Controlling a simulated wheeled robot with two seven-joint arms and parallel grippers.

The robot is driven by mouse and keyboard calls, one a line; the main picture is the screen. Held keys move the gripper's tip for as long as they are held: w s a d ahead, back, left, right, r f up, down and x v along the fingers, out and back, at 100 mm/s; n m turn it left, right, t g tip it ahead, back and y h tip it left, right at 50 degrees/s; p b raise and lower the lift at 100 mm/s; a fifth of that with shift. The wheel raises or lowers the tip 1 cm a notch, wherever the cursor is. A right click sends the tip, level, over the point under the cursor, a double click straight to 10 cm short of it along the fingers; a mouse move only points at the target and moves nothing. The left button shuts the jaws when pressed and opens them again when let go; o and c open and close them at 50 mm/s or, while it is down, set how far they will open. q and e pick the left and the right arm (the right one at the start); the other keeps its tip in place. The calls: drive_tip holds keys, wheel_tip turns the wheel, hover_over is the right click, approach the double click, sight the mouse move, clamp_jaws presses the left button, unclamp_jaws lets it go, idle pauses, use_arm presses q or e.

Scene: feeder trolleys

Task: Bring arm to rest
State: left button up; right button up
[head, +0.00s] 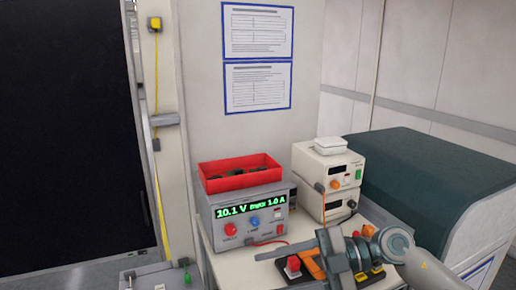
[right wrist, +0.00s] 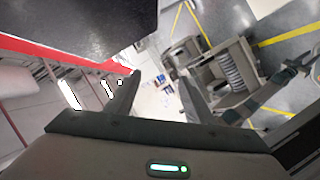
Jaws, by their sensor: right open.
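My right arm comes in from the right in the head view. Its gripper (head: 328,262) is over the bench top, in front of the instruments and to the right of the grey power supply (head: 248,218). In the right wrist view the two fingers of the right gripper (right wrist: 158,98) stand apart, with nothing between them. The right gripper partly hides an orange-and-black item with a red button (head: 292,264) on the bench; whether they touch I cannot tell. My left gripper is not in view.
A red bin (head: 240,172) with dark contents sits on the power supply, whose display reads 10.1 V and 1.0 A. Two cream instruments (head: 328,178) are stacked beside it. A dark green-topped cabinet (head: 430,180) stands at right. A black panel (head: 65,140) fills the left.

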wheel_tip(320, 180, up, 7)
drive_tip(key=w+m+t+y, duration=0.1)
drive_tip(key=m+t+y, duration=0.5)
drive_tip(key=t, duration=0.2)
drive_tip(key=w+d+f+m+t+h, duration=0.35)
drive_tip(key=d+m+t+h, duration=0.25)
drive_tip(key=m+t, duration=0.5)
drive_tip(key=s+d+f+m+g+h, duration=0.1)
drive_tip(key=d+f+m+h, duration=0.5)
drive_tip(key=f, duration=0.3)
drive_tip(key=s+d+f+m+g+h, duration=0.1)
drive_tip(key=d+f+m+h, duration=0.4)
drive_tip(key=f+h, duration=0.45)
drive_tip(key=s+d+f+g, duration=0.3)
drive_tip(key=s+f+g, duration=0.4)
drive_tip(key=s+f, duration=0.7)
drive_tip(key=s+f+g, duration=0.3)
drive_tip(key=s+f, duration=0.1)
drive_tip(key=s, duration=0.4)
drive_tip(key=s+f+g, duration=0.3)
drive_tip(key=s+f, duration=0.1)
drive_tip(key=s, duration=0.4)
wheel_tip(320, 180, down, 27)
drive_tip(key=a, duration=0.1)
drive_tip(key=s+d+f+n+g, duration=0.1)
drive_tip(key=s+d+f, duration=0.1)
drive_tip(key=s+f, duration=1.5)
drive_tip(key=shift+s+d+f+g, duration=0.15)
drive_tip(key=shift+d+f+g, duration=0.25)
drive_tip(key=shift+f, duration=0.2)
